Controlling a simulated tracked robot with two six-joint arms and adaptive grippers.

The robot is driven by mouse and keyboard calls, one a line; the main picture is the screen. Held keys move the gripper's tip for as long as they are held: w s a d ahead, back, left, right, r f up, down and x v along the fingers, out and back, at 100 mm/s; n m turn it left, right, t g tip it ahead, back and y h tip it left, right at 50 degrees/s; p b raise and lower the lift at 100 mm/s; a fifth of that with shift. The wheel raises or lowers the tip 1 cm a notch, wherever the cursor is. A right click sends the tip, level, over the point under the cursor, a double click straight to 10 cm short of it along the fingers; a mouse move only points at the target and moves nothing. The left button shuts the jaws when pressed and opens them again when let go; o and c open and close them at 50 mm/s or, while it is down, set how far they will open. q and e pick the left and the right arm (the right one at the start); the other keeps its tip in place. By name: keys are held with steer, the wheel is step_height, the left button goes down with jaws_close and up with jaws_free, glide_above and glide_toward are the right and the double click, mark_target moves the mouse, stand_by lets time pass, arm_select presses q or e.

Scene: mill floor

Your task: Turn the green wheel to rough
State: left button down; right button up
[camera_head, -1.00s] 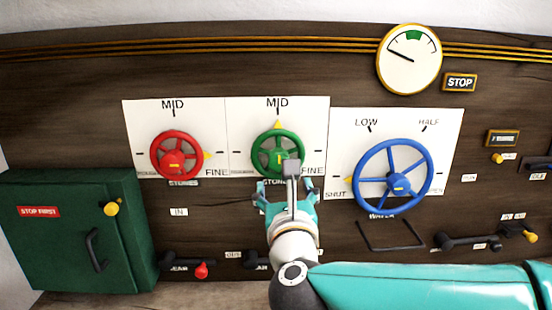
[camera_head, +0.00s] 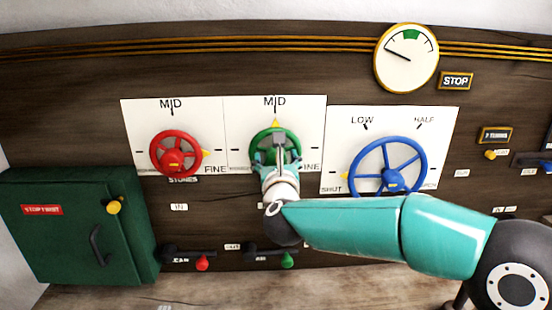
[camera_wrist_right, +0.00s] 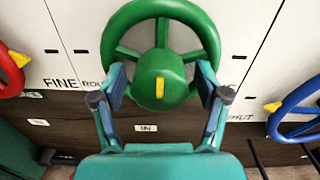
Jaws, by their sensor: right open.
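The green wheel (camera_head: 256,140) is on a white panel between the red and blue wheels. Its yellow pointer (camera_head: 276,124) points up at MID. In the right wrist view the green wheel (camera_wrist_right: 175,72) fills the top middle, with a yellow mark on its hub. My right gripper (camera_head: 278,160) is in front of the wheel's lower part and hides some of it. In the right wrist view its fingers (camera_wrist_right: 161,82) are open, one on each side of the hub. I cannot tell whether they touch the wheel. My left gripper is not in view.
The red wheel (camera_head: 156,153) is at left and the blue wheel (camera_head: 422,160) at right, close beside the green one. A green box (camera_head: 70,255) stands at lower left. Levers with red (camera_head: 202,264) and green (camera_head: 287,261) knobs sit below. A gauge (camera_head: 405,72) is above.

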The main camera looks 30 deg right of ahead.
steer(key=c, duration=1.2)
steer(key=shift+o, duration=0.2)
